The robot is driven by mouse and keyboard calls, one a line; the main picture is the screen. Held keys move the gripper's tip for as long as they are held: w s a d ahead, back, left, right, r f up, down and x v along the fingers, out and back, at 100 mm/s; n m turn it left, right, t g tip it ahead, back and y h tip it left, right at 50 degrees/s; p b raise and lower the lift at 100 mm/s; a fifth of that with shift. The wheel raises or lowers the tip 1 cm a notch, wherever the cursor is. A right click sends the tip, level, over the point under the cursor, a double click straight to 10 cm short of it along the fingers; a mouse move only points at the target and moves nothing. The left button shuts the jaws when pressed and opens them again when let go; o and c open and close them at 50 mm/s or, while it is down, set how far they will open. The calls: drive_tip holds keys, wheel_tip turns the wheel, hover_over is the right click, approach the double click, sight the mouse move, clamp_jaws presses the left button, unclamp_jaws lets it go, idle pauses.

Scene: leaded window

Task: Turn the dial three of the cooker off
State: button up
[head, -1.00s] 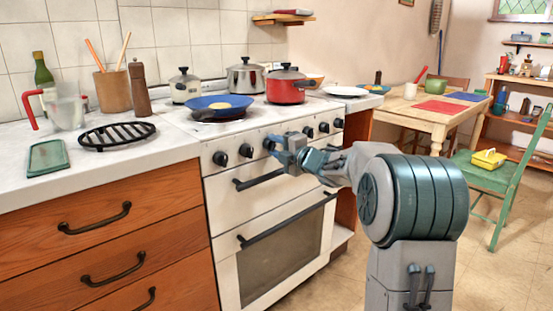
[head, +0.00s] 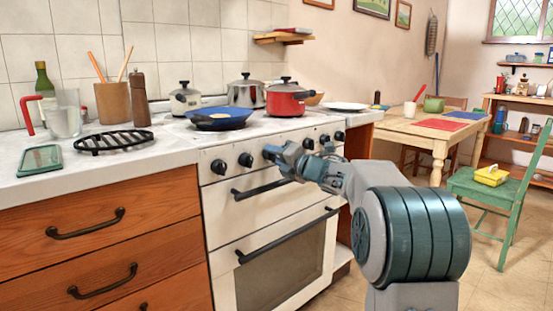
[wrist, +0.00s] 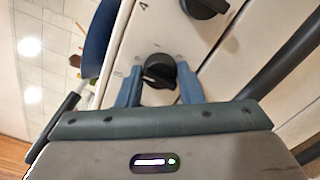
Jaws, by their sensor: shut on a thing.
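The white cooker (head: 260,215) has a row of black dials along its front panel. A pale mark shows on the dial's lower left part. The neighbouring dial (wrist: 204,5), near a printed 4, is clear of the fingers. The first dial (head: 218,166) and second dial (head: 245,160) are to the left of my gripper.
A blue frying pan (head: 220,118), a red pot (head: 286,98) and other pots stand on the cooker top. A worktop with drawers (head: 105,240) adjoins on the left.

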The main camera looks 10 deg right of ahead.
drive_tip(key=o, duration=1)
drive_tip(key=p+v, duration=0.3)
drive_tip(key=v, duration=1)
drive_tip(key=shift+s+d, duration=0.25)
drive_tip(key=shift+s, duration=0.05)
